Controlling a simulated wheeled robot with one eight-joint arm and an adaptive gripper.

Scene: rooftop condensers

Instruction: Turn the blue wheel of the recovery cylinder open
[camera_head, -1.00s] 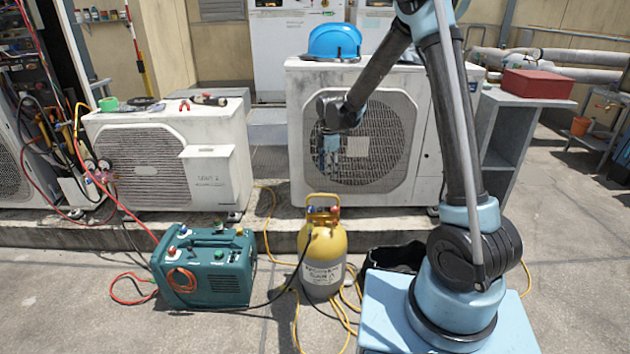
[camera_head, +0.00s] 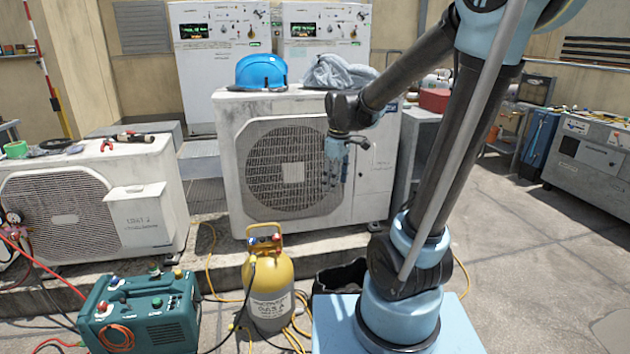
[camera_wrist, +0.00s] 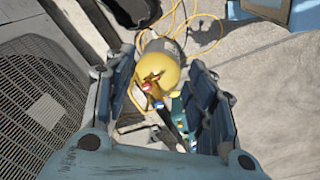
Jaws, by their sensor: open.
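The recovery cylinder (camera_head: 268,285), yellow above and grey below, stands upright on the floor at the lower middle of the head view. In the wrist view, the blue wheel (camera_wrist: 158,105) and red wheel (camera_wrist: 145,87) show on the cylinder's yellow top (camera_wrist: 160,66), seen between my fingers from above. My gripper (camera_head: 332,186) is open and empty, pointing down in front of the condenser's grille, apart from the cylinder and higher than it.
A teal recovery machine (camera_head: 140,315) stands left of the cylinder, with hoses on the floor. A black bin (camera_head: 341,277) is close to its right. The white condenser (camera_head: 375,165) stands behind on a concrete ledge and carries a blue helmet (camera_head: 261,72). Open floor lies to the right.

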